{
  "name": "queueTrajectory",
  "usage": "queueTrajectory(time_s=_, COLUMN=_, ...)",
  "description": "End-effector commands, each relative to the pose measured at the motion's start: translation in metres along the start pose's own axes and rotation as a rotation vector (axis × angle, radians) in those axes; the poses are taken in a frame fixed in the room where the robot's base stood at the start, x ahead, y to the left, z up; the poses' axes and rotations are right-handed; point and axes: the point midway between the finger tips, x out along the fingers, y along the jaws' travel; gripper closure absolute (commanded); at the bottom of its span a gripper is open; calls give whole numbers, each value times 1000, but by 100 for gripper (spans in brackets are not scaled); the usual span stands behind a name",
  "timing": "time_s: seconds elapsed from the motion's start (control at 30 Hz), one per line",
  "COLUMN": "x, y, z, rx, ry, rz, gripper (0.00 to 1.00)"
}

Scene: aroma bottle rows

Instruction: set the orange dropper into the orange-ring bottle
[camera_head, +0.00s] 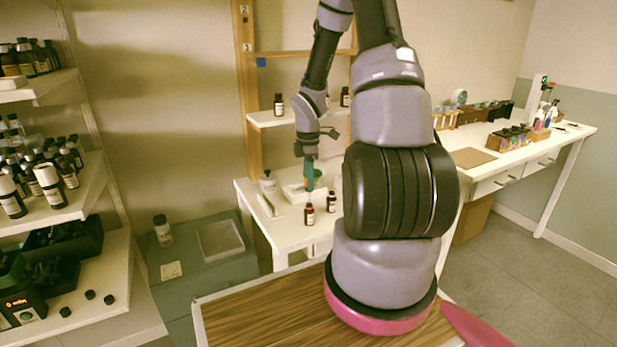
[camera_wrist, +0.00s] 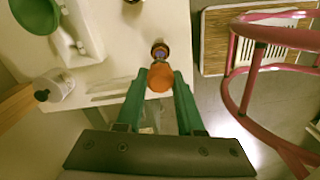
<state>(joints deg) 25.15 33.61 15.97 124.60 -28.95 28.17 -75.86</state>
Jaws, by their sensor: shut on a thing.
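My gripper (camera_wrist: 160,88) has green fingers shut on the orange dropper (camera_wrist: 160,77), seen by its orange bulb. In the head view my gripper (camera_head: 308,184) points down above a small brown bottle (camera_head: 309,215) with a white label, near the table's front edge. In the wrist view a bottle with an orange-brown ring (camera_wrist: 160,50) stands just beyond the bulb, nearly in line with it. The dropper's stem is mostly hidden, and I cannot tell whether its tip is in the bottle's neck.
A second dark bottle (camera_head: 331,202) stands close to the right of the first. A white tray (camera_head: 291,190) lies behind on the white table (camera_head: 283,232). In the wrist view a green funnel-like piece (camera_wrist: 36,14) and a small white jar (camera_wrist: 54,90) are at left.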

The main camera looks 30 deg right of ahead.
Motion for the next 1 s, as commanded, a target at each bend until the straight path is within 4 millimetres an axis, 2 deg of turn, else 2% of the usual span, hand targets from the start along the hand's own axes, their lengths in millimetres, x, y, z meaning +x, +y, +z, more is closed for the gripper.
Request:
queueTrajectory(time_s=0.6, x=21, y=0, z=0, rx=1, ry=0, rz=-1, gripper=77)
queueTrajectory(time_s=1.0, x=22, y=0, z=0, rx=1, ry=0, rz=0, gripper=77)
